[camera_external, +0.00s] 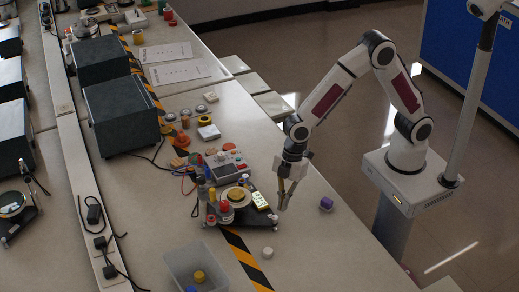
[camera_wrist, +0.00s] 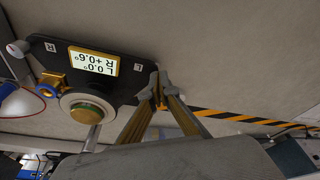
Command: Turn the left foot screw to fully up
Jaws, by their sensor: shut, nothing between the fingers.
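A dark levelling plate (camera_wrist: 118,85) shows in the wrist view, with a lit display (camera_wrist: 94,61) reading upside down "L 0.0° R +0.6°". A pale screw knob (camera_wrist: 18,48) sits at its left end, near one corner label. The label L is at the other end, beside my gripper (camera_wrist: 158,82). My gripper's fingers are together and empty, at that end of the plate. The left foot screw is not clearly seen there; the fingers may hide it. In the external view, my gripper (camera_external: 283,204) points down just right of the instrument's display (camera_external: 260,200).
A round disc with a yellow-green centre (camera_wrist: 90,110) stands on the plate. A clear bin (camera_external: 196,268), a white knob (camera_external: 267,252) and a purple piece (camera_external: 326,204) are on the bench nearby. A grey control box (camera_external: 226,163) stands behind the instrument.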

